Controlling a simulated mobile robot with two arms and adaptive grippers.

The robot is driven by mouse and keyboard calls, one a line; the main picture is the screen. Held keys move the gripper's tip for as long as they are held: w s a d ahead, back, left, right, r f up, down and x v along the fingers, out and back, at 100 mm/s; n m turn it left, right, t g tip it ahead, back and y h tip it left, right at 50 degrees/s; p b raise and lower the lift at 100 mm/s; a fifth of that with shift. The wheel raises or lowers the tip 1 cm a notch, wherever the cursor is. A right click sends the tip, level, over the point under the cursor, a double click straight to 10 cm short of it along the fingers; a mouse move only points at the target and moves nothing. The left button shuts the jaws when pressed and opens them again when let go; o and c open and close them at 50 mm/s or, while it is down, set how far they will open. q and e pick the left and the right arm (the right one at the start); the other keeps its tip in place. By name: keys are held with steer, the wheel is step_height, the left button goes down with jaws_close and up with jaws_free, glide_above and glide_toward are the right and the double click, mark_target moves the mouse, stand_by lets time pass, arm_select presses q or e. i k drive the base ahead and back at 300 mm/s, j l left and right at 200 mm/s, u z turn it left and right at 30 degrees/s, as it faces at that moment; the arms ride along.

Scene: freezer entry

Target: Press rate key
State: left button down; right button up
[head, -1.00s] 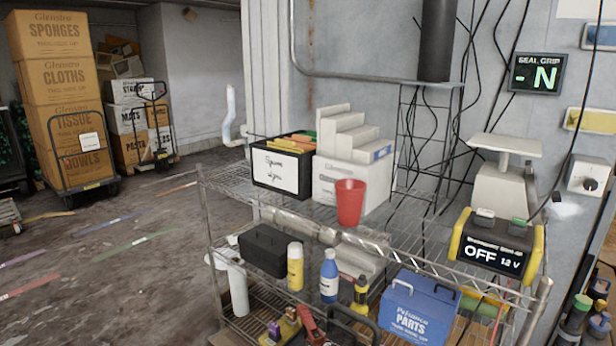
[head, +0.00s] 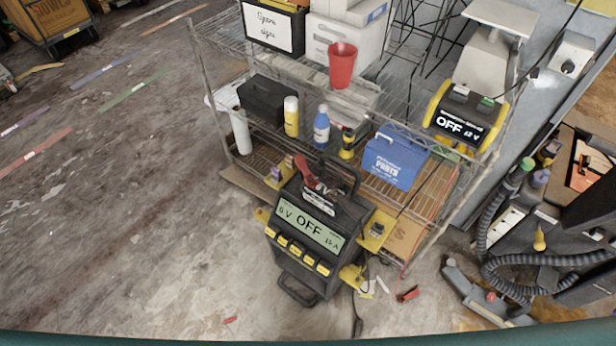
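A dark battery charger (head: 306,240) stands on the floor in front of the wire shelf. Its pale green display (head: 311,225) reads "6 V", "OFF" and what looks like "15 A". Below the display is a row of several yellow keys (head: 297,252); their labels are too small to read, so I cannot tell which is the rate key. A red clamp (head: 306,172) lies on its top, by the dark handle. A yellow and black unit (head: 465,116) on the shelf's upper right reads "OFF 12 V". Neither of my grippers is in view.
The wire shelf (head: 213,110) holds a red cup (head: 342,65), a blue parts box (head: 395,157), a black case (head: 267,101) and bottles. A grey hose (head: 497,215) and a vacuum-like machine lie at right. Floor left and in front of the charger is mostly clear.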

mark_target(281, 240)
steer(key=k+j+z, duration=0.1)
steer(key=j+z, duration=0.15)
steer(key=j, duration=0.2)
steer(key=k+j+z, duration=0.25)
steer(key=j, duration=0.15)
steer(key=j+z, duration=0.25)
steer(key=j, duration=0.15)
steer(key=k, duration=0.05)
